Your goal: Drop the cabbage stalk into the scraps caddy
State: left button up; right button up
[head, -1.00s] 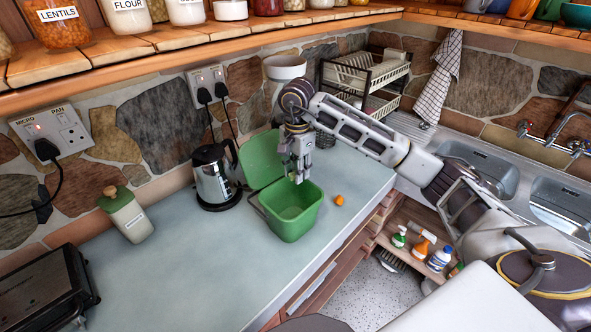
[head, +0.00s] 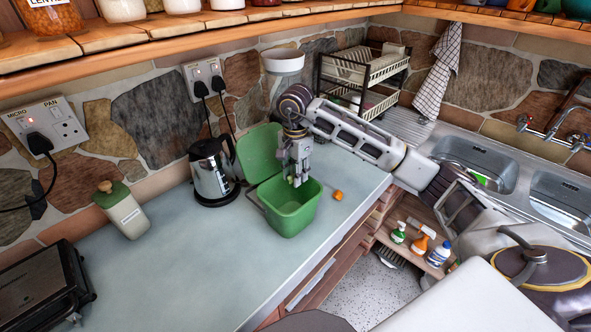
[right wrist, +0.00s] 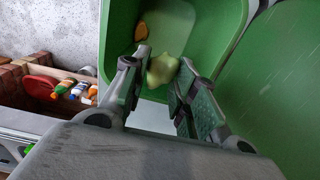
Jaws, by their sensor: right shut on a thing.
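The cabbage stalk (right wrist: 162,68) is a pale yellow-green lump between my right fingertips in the right wrist view. My right gripper (head: 297,178) is shut on it and points down into the mouth of the scraps caddy. The gripper also shows in the right wrist view (right wrist: 160,85). The scraps caddy (head: 290,217) is a green open bin on the worktop, its lid (head: 259,152) tipped back behind it. In the head view the stalk is mostly hidden by the fingers. My left gripper is not in view.
A small orange piece (head: 337,195) lies on the worktop right of the caddy. An orange-brown piece (right wrist: 141,32) shows inside the caddy. A kettle (head: 213,172) stands close on the left. The front worktop is clear.

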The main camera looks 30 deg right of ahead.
jog(key=shift+f+b, duration=0.4)
jog(key=shift+f, duration=0.75)
jog(key=o, duration=0.8)
jog(key=shift+r, duration=5.95)
jog(key=shift+s, duration=0.1)
